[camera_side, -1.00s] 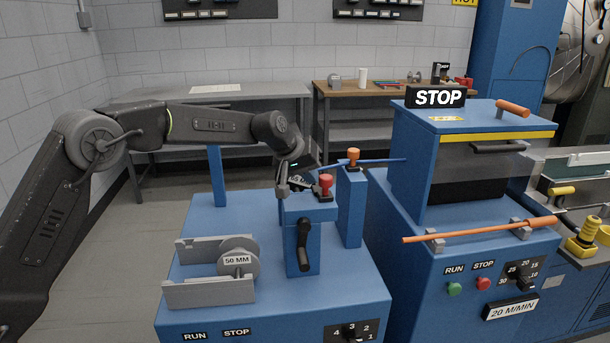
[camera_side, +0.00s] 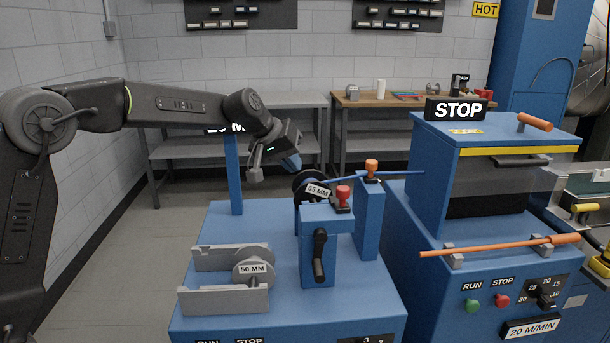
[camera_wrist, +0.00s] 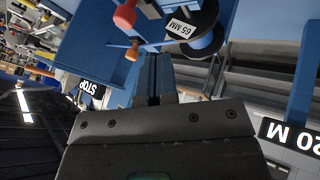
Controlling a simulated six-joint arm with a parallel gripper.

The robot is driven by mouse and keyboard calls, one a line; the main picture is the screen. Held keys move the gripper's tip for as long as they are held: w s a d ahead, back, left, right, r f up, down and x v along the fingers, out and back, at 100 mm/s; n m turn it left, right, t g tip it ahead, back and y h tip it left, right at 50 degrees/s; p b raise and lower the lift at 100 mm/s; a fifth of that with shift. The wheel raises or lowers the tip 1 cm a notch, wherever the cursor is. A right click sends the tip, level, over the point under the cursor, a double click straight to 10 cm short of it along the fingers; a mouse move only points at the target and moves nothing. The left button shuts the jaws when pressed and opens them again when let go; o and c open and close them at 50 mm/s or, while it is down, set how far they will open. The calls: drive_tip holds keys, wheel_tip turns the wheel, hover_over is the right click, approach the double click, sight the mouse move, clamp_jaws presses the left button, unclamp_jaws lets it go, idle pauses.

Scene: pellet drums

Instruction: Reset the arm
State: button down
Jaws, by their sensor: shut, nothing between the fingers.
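My gripper (camera_side: 254,176) is shut and empty in the side view, raised in the air above the left part of the blue machine. Its shut fingers (camera_wrist: 155,80) also show in the wrist view. A dark spool labelled 65 MM (camera_side: 310,188) sits behind the blue block with the red knob (camera_side: 343,195), to the right of my gripper and apart from it. The same spool shows in the wrist view (camera_wrist: 195,28). A grey disc labelled 50 MM (camera_side: 253,268) rests between two grey plates at the machine's front left.
A blue post (camera_side: 234,175) stands close to the left of my gripper. A blue column with an orange knob (camera_side: 371,167) stands to the right. A blue cabinet (camera_side: 432,190) with a STOP sign and an orange rod (camera_side: 490,246) is farther right. Free air lies above the machine.

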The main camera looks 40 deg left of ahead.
drive_tip(key=shift+s+a+r, duration=0.1)
drive_tip(key=shift+s+r, duration=0.3)
drive_tip(key=shift+r, duration=0.1)
drive_tip(key=s+d+r+m, duration=0.1)
drive_tip(key=s+d, duration=0.1)
drive_tip(key=s, duration=0.6)
drive_tip(key=s+d+r+m, duration=0.1)
drive_tip(key=s+r, duration=0.1)
drive_tip(key=s, duration=0.5)
drive_tip(key=s+f+m+y, duration=0.1)
drive_tip(key=s+f, duration=0.2)
drive_tip(key=s, duration=0.7)
drive_tip(key=s+f+m+g+y, duration=0.1)
drive_tip(key=s+f, duration=0.3)
drive_tip(key=s, duration=0.6)
drive_tip(key=shift+s+d+f+m, duration=0.2)
drive_tip(key=shift+d+m, duration=0.15)
drive_tip(key=shift+m, duration=0.35)
